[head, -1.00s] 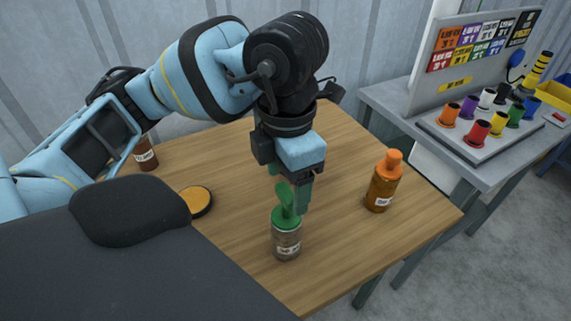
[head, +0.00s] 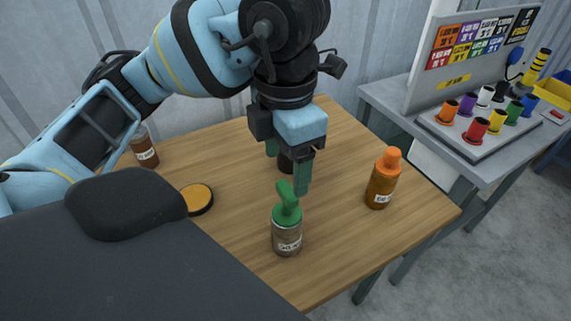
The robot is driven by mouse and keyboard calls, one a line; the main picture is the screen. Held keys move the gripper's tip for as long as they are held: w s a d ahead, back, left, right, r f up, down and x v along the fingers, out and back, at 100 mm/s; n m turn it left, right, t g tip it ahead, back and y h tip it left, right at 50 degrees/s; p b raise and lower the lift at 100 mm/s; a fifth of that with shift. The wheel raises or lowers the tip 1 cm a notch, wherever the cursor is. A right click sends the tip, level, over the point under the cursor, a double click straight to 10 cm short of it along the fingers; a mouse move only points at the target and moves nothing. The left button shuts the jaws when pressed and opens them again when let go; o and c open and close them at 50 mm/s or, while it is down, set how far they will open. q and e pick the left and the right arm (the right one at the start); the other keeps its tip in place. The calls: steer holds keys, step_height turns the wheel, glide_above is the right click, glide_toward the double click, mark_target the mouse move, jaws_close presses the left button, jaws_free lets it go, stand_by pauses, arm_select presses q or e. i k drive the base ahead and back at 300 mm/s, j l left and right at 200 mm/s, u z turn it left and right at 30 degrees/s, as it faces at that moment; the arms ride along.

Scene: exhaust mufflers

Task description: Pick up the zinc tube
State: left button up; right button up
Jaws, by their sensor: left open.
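No label is readable enough for me to tell which item is the zinc tube. A green-capped container (head: 287,232) with a small white label stands upright at the table's near side. My left gripper (head: 287,172) points down, open, just behind and above its green cap. A dark item (head: 286,162) shows partly between the green fingers; most of it is hidden, and I cannot tell whether the fingers touch it. An orange-capped amber bottle (head: 381,182) stands upright to the right. A brown labelled container (head: 144,150) stands at the far left. My right gripper is out of view.
A round orange-topped tin (head: 197,199) lies on the wooden table (head: 340,235). A grey side bench (head: 480,165) to the right holds a rack with several coloured cups and a label board. A corrugated wall stands behind. Table space between the gripper and the amber bottle is clear.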

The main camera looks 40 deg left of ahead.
mark_target(287, 241)
steer(key=u, duration=1.05)
